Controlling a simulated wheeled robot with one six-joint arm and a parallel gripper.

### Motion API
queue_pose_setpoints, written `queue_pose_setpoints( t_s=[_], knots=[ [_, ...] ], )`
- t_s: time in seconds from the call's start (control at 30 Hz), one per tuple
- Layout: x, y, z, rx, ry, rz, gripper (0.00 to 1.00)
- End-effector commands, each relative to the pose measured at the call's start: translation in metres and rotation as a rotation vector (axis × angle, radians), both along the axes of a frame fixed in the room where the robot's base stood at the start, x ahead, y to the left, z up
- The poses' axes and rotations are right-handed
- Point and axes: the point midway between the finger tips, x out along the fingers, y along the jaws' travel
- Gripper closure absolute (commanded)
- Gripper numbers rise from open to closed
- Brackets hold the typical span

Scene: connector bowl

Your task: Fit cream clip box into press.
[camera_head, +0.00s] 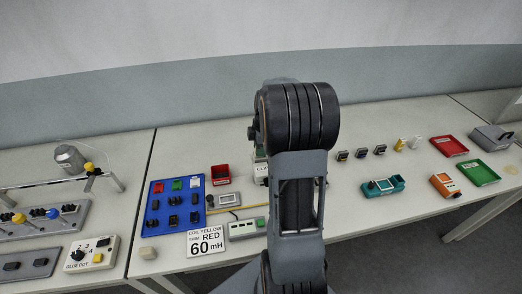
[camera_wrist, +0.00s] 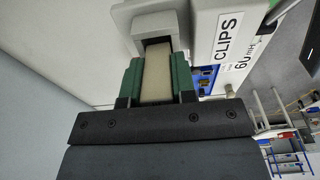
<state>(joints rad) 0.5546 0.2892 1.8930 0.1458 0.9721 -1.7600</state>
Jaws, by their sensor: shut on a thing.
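In the wrist view my gripper (camera_wrist: 157,78) is shut on the cream clip box (camera_wrist: 157,74), with a green finger on each side of it. The far end of the box lies at the mouth of a light grey housing (camera_wrist: 153,17) with a dark-edged recess. The housing's front hides how deep the box sits. A white sign reading CLIPS (camera_wrist: 228,35) is beside the housing. I cannot tell from its shape whether this housing is the press. In the head view my arm covers my gripper and the box.
A teal device (camera_head: 383,186), an orange device (camera_head: 444,185), a red tray (camera_head: 449,146) and a green tray (camera_head: 479,172) lie right.

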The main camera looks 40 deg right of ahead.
Motion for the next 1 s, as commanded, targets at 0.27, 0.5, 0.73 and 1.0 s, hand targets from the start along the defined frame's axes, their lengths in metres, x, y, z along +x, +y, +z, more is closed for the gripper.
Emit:
queue_pose_setpoints(
  t_s=[0.27, 0.5, 0.73, 1.0],
  knots=[
    [-0.002, 0.001, -0.005, 0.005, 0.009, -0.001, 0.6],
    [-0.001, 0.001, -0.003, 0.004, 0.005, -0.001, 0.49],
    [-0.001, -0.001, 0.01, 0.002, 0.004, -0.002, 0.49],
    [-0.004, -0.006, 0.062, 0.001, 0.003, -0.002, 0.49]
  ],
)
